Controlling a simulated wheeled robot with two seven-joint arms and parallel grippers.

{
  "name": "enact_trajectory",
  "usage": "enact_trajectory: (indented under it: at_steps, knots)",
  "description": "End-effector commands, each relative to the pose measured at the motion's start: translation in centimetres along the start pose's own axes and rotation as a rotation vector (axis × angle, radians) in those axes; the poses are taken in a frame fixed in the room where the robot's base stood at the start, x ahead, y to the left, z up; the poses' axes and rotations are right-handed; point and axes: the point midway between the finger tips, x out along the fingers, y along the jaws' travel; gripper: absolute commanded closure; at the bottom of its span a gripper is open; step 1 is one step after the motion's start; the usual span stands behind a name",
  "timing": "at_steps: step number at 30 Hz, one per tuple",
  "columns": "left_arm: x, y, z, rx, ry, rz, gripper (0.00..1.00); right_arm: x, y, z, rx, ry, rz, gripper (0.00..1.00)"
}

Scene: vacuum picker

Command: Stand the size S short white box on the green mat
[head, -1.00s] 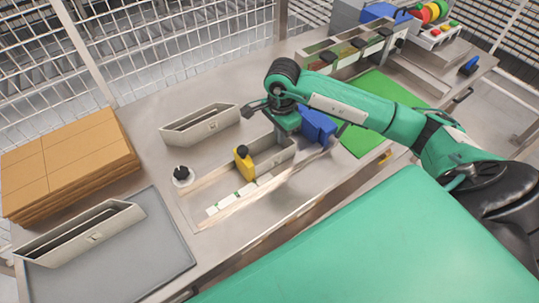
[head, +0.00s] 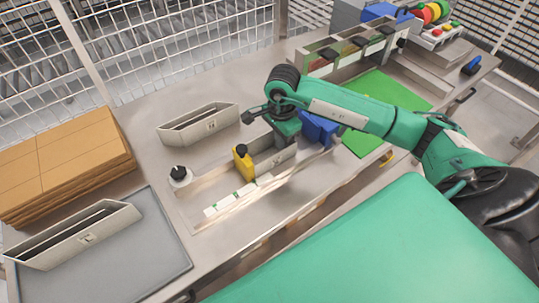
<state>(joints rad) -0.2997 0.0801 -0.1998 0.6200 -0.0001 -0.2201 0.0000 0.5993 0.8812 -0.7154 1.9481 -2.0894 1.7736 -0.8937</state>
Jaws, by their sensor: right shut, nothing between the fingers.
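The green mat (head: 398,90) lies at the right of the bench, partly hidden behind my right arm, and its visible part is bare. My right gripper (head: 287,139) points down over this box's far side. It is shut and empty, and its fingertips are mostly hidden. I cannot tell whether it touches the box. My left gripper is out of view.
A yellow bottle (head: 243,162), a white pot with a black knob (head: 180,177) and a blue object (head: 320,127) stand near the box. Longer pale boxes stand behind (head: 199,124) and on the grey tray (head: 150,262). Brown cartons (head: 65,165) are stacked left.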

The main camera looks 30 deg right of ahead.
Motion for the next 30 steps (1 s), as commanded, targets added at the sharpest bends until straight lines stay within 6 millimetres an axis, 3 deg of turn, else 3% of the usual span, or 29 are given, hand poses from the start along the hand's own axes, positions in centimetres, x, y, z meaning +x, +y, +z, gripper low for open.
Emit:
enact_trajectory:
  at_steps: [20, 30]
  knots:
    - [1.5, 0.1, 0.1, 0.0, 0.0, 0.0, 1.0, 0.1, 0.0, -3.4, 0.002, 0.001, -0.001, 1.0]
    - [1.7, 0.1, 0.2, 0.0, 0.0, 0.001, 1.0, 0.1, 0.0, -2.4, -0.001, 0.0, -0.001, 1.0]
